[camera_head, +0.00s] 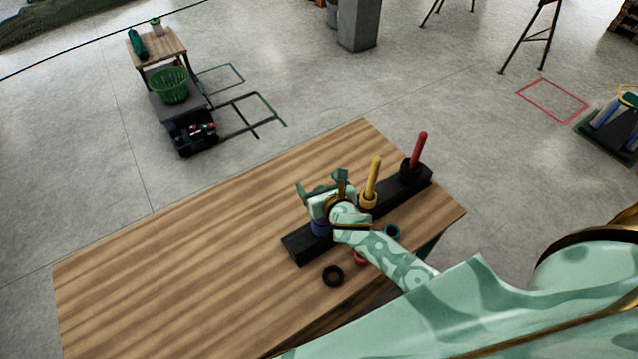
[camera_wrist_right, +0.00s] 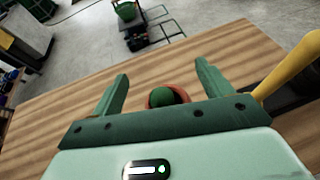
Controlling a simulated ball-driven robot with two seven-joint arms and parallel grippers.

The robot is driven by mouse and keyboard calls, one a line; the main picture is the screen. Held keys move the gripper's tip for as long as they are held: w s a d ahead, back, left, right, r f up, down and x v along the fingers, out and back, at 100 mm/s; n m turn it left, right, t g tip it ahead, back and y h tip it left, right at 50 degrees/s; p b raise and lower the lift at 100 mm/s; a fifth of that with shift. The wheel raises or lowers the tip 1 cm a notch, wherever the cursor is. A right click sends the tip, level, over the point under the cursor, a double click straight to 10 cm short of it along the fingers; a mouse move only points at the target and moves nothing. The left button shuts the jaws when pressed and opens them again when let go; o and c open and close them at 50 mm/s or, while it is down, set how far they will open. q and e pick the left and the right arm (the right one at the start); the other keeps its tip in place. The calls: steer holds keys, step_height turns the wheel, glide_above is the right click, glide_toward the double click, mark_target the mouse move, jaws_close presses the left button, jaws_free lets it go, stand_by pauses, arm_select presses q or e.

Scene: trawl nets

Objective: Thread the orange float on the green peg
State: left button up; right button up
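The orange float (camera_wrist_right: 155,97) shows in the right wrist view as a ring around the rounded top of the green peg (camera_wrist_right: 168,96). Its near side is hidden by my gripper, and its height on the peg cannot be told. My right gripper (camera_wrist_right: 162,80) is open, with its two green fingers apart on either side of the float and no visible contact. In the head view my right gripper (camera_head: 320,184) is over the black peg bar (camera_head: 296,247), between the blue float and the yellow peg, and hides most of the green peg. My left gripper is not in view.
The yellow peg (camera_head: 374,178) and red peg (camera_head: 420,147) stand on the bar, with rings low on them. A blue float (camera_head: 320,229) sits near the left end. Loose black (camera_head: 333,276), red (camera_head: 360,259) and teal (camera_head: 392,231) rings lie in front. The wooden table (camera_head: 170,270) is clear at left.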

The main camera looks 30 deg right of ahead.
steer(key=d+p+v, duration=0.1)
steer(key=v, duration=1.5)
steer(key=shift+s+a, duration=0.2)
steer(key=shift+a, duration=0.25)
steer(key=s+d+f+m+g+b, duration=0.1)
steer(key=s+f+m+g+b, duration=0.1)
steer(key=s+f+m, duration=0.5)
steer(key=s+d+f+m+g+b, duration=0.15)
steer(key=f+m, duration=0.45)
steer(key=f, duration=0.6)
steer(key=s+d+f+m+g+b, duration=0.1)
steer(key=s+f+m+g, duration=0.2)
steer(key=f+m, duration=0.45)
steer(key=s+f+m+g+b, duration=0.3)
steer(key=s+f+m+b, duration=0.2)
steer(key=s+f, duration=0.5)
steer(key=s+f+m+g+b, duration=0.3)
steer(key=s+f+m+b, duration=0.3)
steer(key=f, duration=1.3)
steer(key=s+b, duration=0.4)
steer(key=s, duration=0.1)
steer(key=shift+f+y, duration=0.25)
steer(key=shift+y, duration=0.15)
